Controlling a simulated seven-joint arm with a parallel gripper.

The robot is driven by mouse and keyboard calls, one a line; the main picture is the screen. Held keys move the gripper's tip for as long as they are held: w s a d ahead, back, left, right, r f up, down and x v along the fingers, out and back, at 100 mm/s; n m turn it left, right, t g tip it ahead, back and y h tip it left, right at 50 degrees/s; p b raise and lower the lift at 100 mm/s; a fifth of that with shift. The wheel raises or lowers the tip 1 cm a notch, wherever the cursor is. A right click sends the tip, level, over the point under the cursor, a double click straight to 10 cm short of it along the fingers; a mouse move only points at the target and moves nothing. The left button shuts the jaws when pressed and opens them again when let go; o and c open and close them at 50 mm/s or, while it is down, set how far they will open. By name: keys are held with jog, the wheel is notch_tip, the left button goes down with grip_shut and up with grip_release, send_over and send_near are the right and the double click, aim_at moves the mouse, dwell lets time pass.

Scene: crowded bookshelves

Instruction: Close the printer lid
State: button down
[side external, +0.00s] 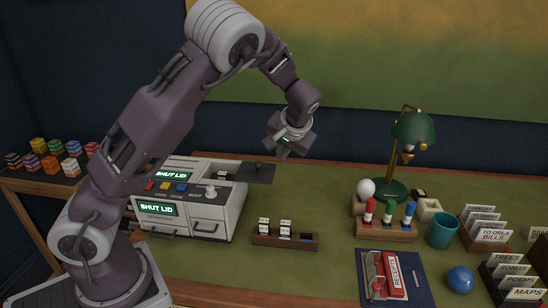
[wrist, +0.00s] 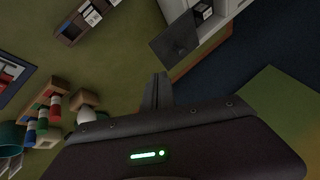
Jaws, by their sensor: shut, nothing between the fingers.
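The printer (side external: 205,213) is a pale box at the left of the table, with displays reading "SHUT LID". A dark flat panel with a small knob, which looks like its lid (side external: 240,171), sticks out from the printer's upper right side. It also shows in the wrist view (wrist: 165,45), beside the pale printer body. My gripper (side external: 282,155) is above and just right of the panel, apart from it as far as I can tell. In the wrist view my gripper's fingers (wrist: 161,88) are together and empty, below the panel in the picture.
A small brown rack (side external: 285,241) with white cards stands in front, right of the printer. A green lamp (side external: 412,130), a pen block (side external: 385,228), a teal cup (side external: 441,230) and card boxes crowd the right. Colored blocks (side external: 55,155) sit at far left.

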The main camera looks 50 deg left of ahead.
send_near(266, 177)
jog(key=w+a+f, duration=0.1)
jog(key=w+f, duration=0.1)
jog(key=w, duration=0.1)
jog(key=a, duration=0.1)
jog(key=a+f, duration=0.1)
jog(key=a, duration=0.1)
jog(key=shift+s+a, duration=0.25)
jog(key=shift+a, duration=0.1)
jog(key=shift+s+a, duration=0.1)
jog(key=shift+a, duration=0.25)
jog(key=s+a, duration=0.8)
jog(key=shift+s+a, duration=0.35)
jog(key=shift+s, duration=0.05)
